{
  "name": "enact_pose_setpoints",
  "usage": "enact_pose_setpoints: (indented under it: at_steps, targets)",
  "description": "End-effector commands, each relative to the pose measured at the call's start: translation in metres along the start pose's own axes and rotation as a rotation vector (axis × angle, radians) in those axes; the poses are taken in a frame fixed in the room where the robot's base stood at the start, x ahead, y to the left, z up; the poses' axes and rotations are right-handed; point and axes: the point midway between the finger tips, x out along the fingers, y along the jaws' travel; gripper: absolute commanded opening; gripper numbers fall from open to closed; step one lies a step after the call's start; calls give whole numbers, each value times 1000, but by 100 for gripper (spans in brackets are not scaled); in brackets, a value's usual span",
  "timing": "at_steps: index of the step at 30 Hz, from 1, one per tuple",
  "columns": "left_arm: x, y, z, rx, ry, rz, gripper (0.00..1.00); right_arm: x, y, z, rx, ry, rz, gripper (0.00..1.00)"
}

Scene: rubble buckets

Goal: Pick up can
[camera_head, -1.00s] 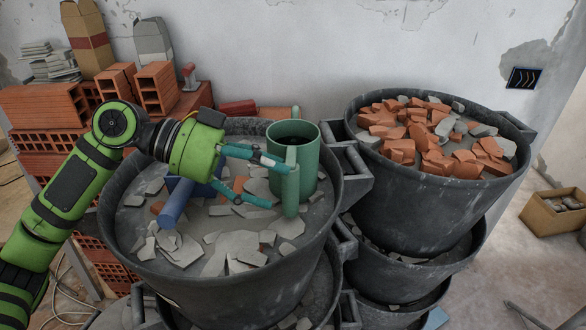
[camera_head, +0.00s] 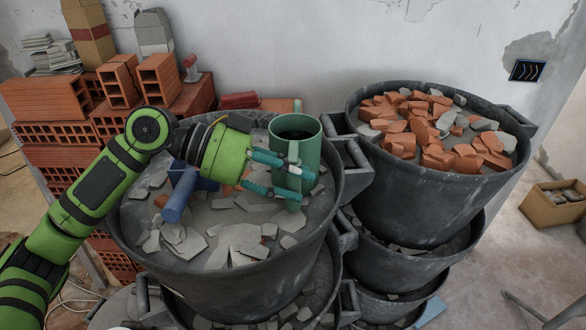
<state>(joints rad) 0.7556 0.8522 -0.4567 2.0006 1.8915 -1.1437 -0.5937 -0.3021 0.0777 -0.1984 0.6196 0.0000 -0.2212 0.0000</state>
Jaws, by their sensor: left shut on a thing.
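The green can (camera_head: 309,152) is an open-topped cylinder with a thick upright handle on its near side. It stands upright, or nearly so, at the right side of the left black bucket (camera_head: 340,205). My left gripper (camera_head: 303,184) reaches it from the left and is shut on its handle, with the teal fingers on either side of the handle. The can's base is partly hidden by the fingers, and I cannot tell whether it is clear of the rubble. My right gripper is not in view.
Grey rubble (camera_head: 238,240) and blue tube-like pieces (camera_head: 178,196) lie in the left bucket. A stack of black buckets with orange and grey rubble (camera_head: 438,130) on top stands close on the right. Red bricks (camera_head: 60,103) are piled behind left, near the wall.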

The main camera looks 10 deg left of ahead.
Motion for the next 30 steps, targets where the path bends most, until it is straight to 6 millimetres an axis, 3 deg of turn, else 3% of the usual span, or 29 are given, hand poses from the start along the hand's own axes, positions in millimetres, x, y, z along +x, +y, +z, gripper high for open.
enact_pose_setpoints:
  at_steps: [8, 14, 24, 30]
  targets:
    - [-5, -1, -14, 8, 6, -3, 0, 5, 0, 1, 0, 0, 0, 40]
    - [-16, 0, -41, 12, 8, -4, 0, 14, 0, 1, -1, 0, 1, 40]
    - [-12, 65, -83, 14, 5, -2, 0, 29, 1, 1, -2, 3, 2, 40]
    - [-11, 93, -104, 10, 5, -1, 0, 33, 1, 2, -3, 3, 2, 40]
